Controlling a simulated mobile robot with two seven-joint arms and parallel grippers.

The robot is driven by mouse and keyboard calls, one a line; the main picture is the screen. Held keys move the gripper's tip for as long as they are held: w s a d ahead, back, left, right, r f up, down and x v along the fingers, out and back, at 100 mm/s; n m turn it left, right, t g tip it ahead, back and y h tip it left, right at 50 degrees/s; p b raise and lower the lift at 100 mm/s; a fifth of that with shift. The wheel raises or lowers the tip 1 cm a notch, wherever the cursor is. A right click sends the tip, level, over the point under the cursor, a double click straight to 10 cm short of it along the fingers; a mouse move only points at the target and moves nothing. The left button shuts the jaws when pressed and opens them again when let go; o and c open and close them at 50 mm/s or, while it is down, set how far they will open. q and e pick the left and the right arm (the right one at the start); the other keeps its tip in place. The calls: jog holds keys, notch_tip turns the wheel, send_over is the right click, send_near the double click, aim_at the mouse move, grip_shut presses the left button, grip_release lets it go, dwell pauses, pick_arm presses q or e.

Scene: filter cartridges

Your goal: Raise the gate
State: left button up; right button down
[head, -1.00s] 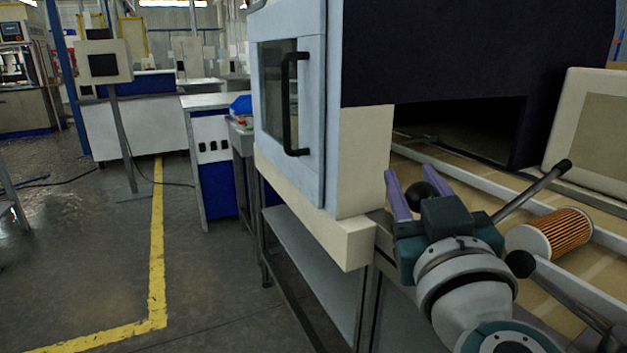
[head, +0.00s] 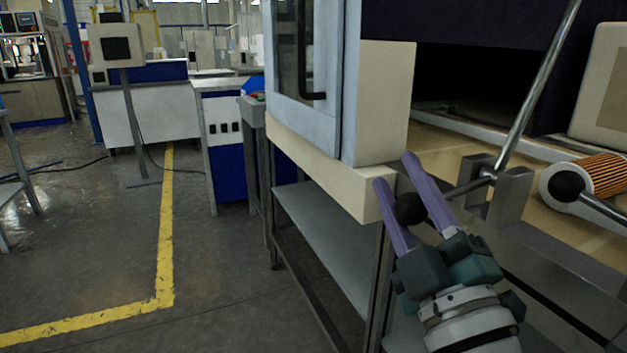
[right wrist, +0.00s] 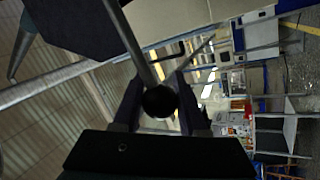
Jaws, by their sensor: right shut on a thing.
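My right gripper (head: 395,172), with two purple fingers, is shut on a black ball knob (head: 410,208) at the near side of the conveyor. A short rod runs from the knob to a pivot bracket (head: 512,190), and a long grey bar (head: 532,100) rises steeply from there out of the top of the head view. I take this bar to be the gate. In the right wrist view the knob (right wrist: 160,101) sits between the fingers, with a rod leading away from it. My left gripper is not in view.
An orange pleated filter cartridge (head: 600,175) lies on the belt (head: 455,150) at the right. Another black knob (head: 567,185) on a rod stands in front of it. A pale cabinet (head: 385,110) with a handled door is close left of the gripper. Open floor lies further left.

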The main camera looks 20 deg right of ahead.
jog(key=shift+d+f+n+y+b, duration=0.1)
jog(key=shift+f+n+y+b, duration=0.45)
jog(key=shift+f+n, duration=0.4)
jog(key=shift+n+y, duration=0.25)
jog(key=shift+f, duration=0.1)
jog(key=shift+c, duration=2.3)
grip_release()
jog(key=shift+s, duration=0.1)
jog(key=v, duration=0.9)
jog(key=shift+s+f+b, duration=0.2)
jog(key=shift+s+b, duration=0.05)
jog(key=shift+b, duration=0.1)
